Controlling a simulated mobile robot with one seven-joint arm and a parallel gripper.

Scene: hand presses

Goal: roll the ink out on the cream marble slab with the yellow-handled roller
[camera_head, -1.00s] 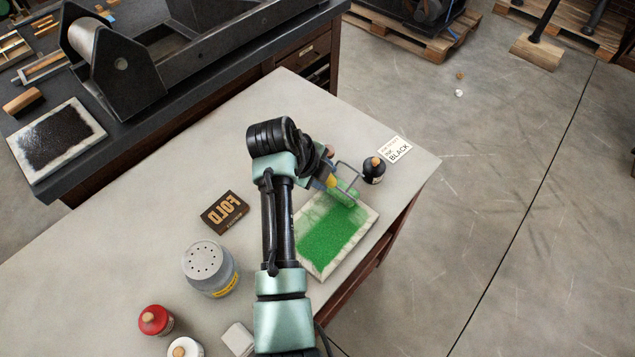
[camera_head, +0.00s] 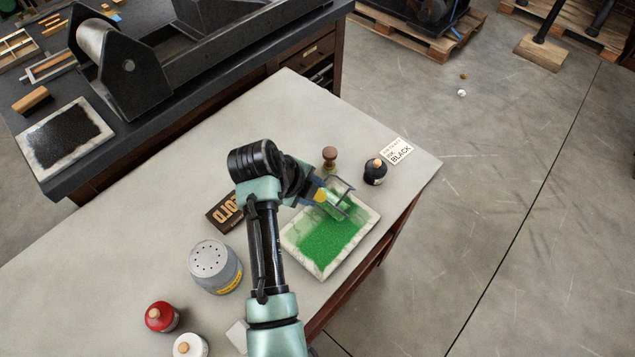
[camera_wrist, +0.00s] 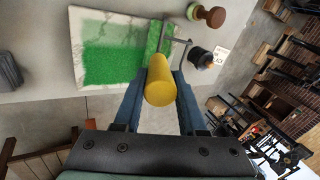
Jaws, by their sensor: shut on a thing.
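The cream marble slab (camera_head: 294,243) lies on the grey table with a broad patch of green ink (camera_head: 330,238) on it. The slab also shows in the wrist view (camera_wrist: 92,30), its pale veined border bare. My gripper (camera_wrist: 160,85) is shut on the yellow handle of the roller (camera_wrist: 159,82). In the head view the roller (camera_head: 335,203) is over the slab's far end, its drum green with ink and its wire frame above. The drum appears to rest on the slab; contact is hard to confirm. My wrist partly hides the handle in the head view.
A "FOLD" block (camera_head: 226,212), a grey tin (camera_head: 214,266) and red (camera_head: 161,316) and white (camera_head: 189,346) bottles stand left. A second, black-inked slab (camera_head: 64,140) lies on the press bench.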

